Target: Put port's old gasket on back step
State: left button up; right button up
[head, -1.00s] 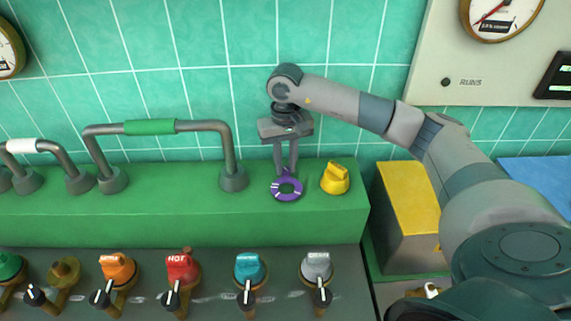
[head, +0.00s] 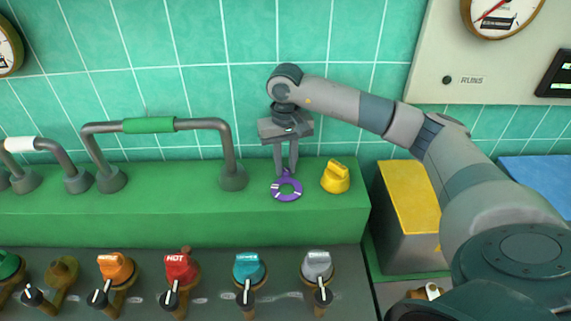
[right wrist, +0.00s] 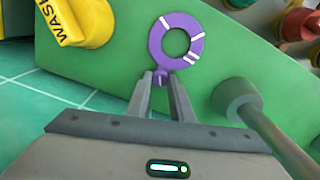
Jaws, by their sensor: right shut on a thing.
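The purple gasket (head: 287,189) is a flat ring with white marks and a small tab. In the head view it is at the green back step (head: 120,213), between the grey pipe's foot and a yellow knob. My right gripper (head: 287,170) points down and is shut on the ring's tab. The right wrist view shows the tab between the fingertips (right wrist: 161,80) and the ring (right wrist: 176,61) against the green surface. I cannot tell whether the ring bears its weight on the step. My left gripper is not in view.
A yellow knob (head: 335,177) stands on the step just right of the gasket. A grey pipe with a green sleeve (head: 149,125) rises to the left. Several coloured valve knobs line the front panel, including a red one (head: 180,268). A yellow-topped box (head: 408,190) stands to the right.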

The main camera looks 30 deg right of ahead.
jog(key=shift+f, duration=0.15)
jog(key=o, duration=1.1)
jog(key=shift+c, duration=0.2)
jog(key=shift+r+b, duration=0.35)
jog(key=shift+r, duration=0.3)
notch_tip(320, 180, up, 16)
jog(key=b, duration=0.3)
jog(key=shift+r, duration=0.1)
jog(key=shift+s, duration=0.1)
